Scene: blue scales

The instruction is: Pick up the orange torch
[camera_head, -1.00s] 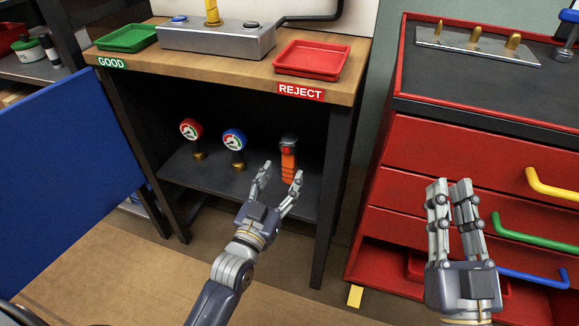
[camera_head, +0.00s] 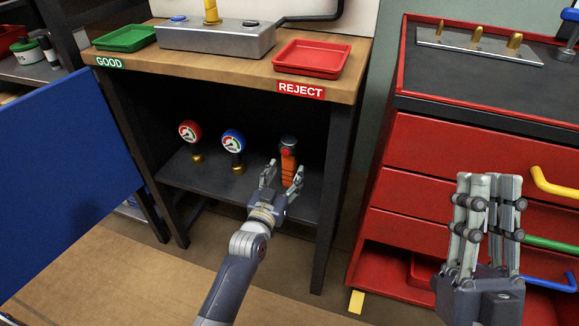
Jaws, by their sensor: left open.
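The orange torch (camera_head: 288,160) stands upright on the dark lower shelf of the workbench, at its right side. It has a dark top and a red spot near the top. My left gripper (camera_head: 282,174) is open at the torch, with one finger to its left and one to its right in the picture. The torch's lower end is partly hidden by the gripper. I cannot tell whether the fingers touch it. My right gripper (camera_head: 490,185) is raised in front of the red drawer cabinet, fingers pointing up and close together, with nothing visible between them.
A red gauge (camera_head: 190,136) and a blue gauge (camera_head: 233,145) stand on the shelf (camera_head: 205,182) left of the torch. The bench top (camera_head: 225,65) and its dark leg (camera_head: 335,190) frame the shelf.

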